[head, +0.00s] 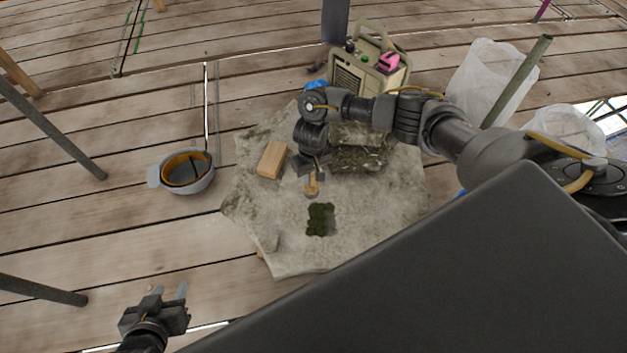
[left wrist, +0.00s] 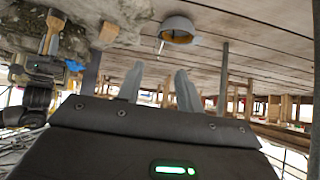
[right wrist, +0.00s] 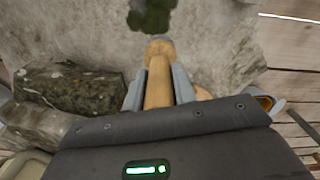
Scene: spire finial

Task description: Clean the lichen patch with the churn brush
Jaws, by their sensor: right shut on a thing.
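The lichen patch (head: 320,219) is a dark green clump on the pale stone slab (head: 380,220); it also shows at the top of the right wrist view (right wrist: 151,15). My right gripper (head: 312,172) is shut on the churn brush (head: 311,184), a wooden tool with a round head. In the right wrist view the brush (right wrist: 158,80) lies between the fingers, its head just short of the patch, with bare stone showing between. Whether the head touches the stone is unclear. My left gripper (head: 170,292) is open and empty, off the slab at the lower left.
A wooden block (head: 271,159) and a mossy stone block (head: 360,158) lie on the slab. A grey bucket (head: 186,172) stands left on the planks. A beige machine (head: 368,68) and clear plastic bags (head: 488,80) are behind. Poles stand at left.

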